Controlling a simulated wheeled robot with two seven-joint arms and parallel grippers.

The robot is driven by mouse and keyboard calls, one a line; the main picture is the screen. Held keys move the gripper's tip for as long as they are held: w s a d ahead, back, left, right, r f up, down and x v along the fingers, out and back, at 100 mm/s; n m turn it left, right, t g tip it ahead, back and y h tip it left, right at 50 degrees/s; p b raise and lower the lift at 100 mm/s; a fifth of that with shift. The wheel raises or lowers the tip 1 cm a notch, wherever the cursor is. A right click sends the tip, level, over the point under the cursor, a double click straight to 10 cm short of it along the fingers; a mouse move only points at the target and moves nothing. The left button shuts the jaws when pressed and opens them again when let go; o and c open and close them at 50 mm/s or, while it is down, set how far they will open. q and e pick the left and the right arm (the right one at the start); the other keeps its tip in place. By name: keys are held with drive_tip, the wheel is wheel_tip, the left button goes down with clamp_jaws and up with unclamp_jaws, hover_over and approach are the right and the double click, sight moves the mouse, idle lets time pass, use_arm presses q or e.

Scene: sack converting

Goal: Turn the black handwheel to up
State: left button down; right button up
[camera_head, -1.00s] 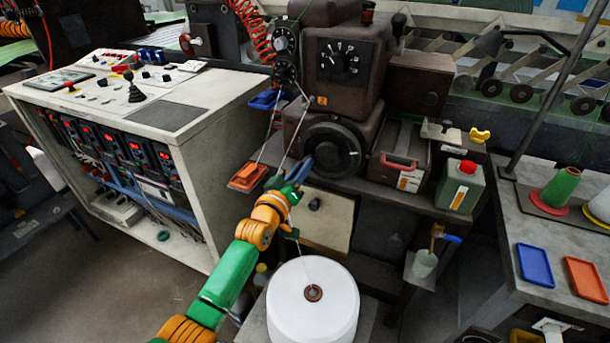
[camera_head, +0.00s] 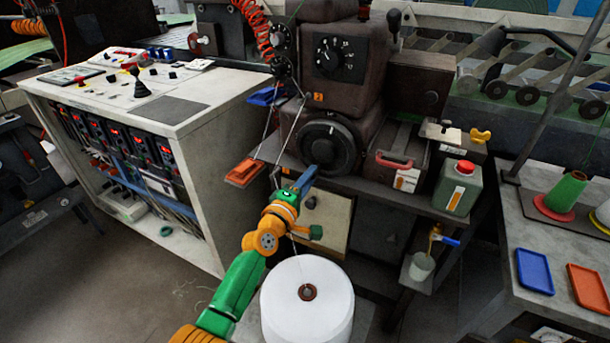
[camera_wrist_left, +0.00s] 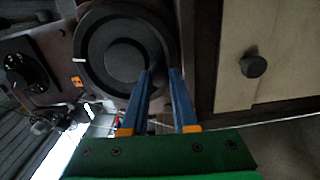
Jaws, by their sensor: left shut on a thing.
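The black handwheel (camera_head: 328,148) is a round wheel with a raised hub, on the front of the brown machine. In the left wrist view the handwheel (camera_wrist_left: 105,48) fills the upper middle, with a small white mark near its left edge. My left gripper (camera_head: 309,175) reaches up from below to the wheel's lower rim. In the left wrist view its two blue fingers (camera_wrist_left: 160,72) lie on either side of the rim, shut on it. The fingers hide part of the rim. My right gripper is in neither view.
A dial (camera_head: 340,54) sits above the wheel. A red-handled box (camera_head: 397,165) and a green can (camera_head: 459,188) stand to the right. A control cabinet (camera_head: 205,160) stands left.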

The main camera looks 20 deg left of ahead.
use_arm(q)
drive_tip(key=shift+s+d+n, duration=0.1)
drive_tip(key=shift+d+n, duration=0.5)
drive_tip(key=shift+n, duration=0.7)
drive_tip(key=c, duration=0.7)
unclamp_jaws()
drive_tip(key=shift+d+f, duration=0.1)
drive_tip(key=s+p, duration=0.1)
drive_tip(key=s, duration=0.2)
drive_tip(key=s+a+p, duration=0.1)
drive_tip(key=s, duration=0.3)
drive_tip(key=shift+a, duration=0.2)
